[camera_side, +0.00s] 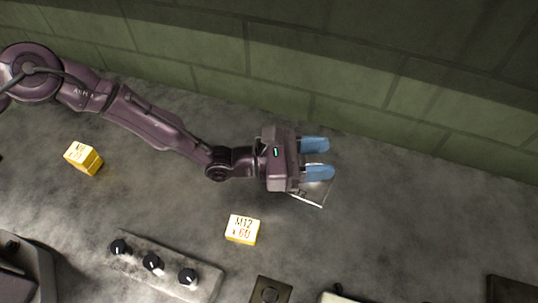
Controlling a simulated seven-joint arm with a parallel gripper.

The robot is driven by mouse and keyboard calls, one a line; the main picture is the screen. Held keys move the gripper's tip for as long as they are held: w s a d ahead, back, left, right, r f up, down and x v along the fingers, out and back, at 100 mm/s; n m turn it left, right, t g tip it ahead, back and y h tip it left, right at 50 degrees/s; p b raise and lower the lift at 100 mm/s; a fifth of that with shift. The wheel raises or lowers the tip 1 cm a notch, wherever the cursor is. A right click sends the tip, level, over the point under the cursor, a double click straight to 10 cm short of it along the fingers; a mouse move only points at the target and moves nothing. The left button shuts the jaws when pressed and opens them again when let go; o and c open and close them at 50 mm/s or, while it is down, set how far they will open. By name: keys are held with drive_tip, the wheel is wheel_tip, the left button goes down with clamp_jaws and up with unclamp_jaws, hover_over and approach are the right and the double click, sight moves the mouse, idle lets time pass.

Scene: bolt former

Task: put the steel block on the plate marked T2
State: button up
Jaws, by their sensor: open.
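My gripper (326,159) has two blue fingers, spread apart and pointing right, near the middle of the bench. Below it a thin pale plate (314,194) lies on the bench, mostly covered by the gripper body and the nearer finger. Part of a dark marking shows at the plate's near left edge, but I cannot read it fully. I cannot make out the steel block; the gripper may hide it. I cannot tell how high the fingers are above the plate.
A yellow box marked M12 x 60 (242,230) sits nearer the front; another yellow box (83,158) is at left. A panel with three black knobs (165,267) and a dark square plate (270,291) lie in front. A green block wall (400,110) runs behind.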

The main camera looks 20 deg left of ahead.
drive_tip(key=v, duration=1.1)
drive_tip(key=shift+a, duration=0.25)
drive_tip(key=s+a+r+m+g+y, duration=0.25)
drive_tip(key=a+r+m+g, duration=0.2)
drive_tip(key=r+m, duration=0.4)
drive_tip(key=s+a+r+m+g+y, duration=0.1)
drive_tip(key=s+a+r+m+g, duration=0.35)
drive_tip(key=r+m, duration=0.4)
drive_tip(key=s+a+r+m+t+y, duration=0.2)
drive_tip(key=s+a+r+y, duration=0.1)
drive_tip(key=a, duration=0.5)
drive_tip(key=s+a+r+m+t+y, duration=0.1)
drive_tip(key=s+a+r+t+y, duration=0.2)
drive_tip(key=a, duration=0.6)
drive_tip(key=s+a+r+m+t+y, duration=0.2)
drive_tip(key=s+a+r+y, duration=0.3)
drive_tip(key=a+r+y, duration=0.2)
drive_tip(key=shift+s+a+m+t, duration=0.25)
drive_tip(key=shift+a+m+t, duration=0.05)
drive_tip(key=shift+a, duration=0.4)
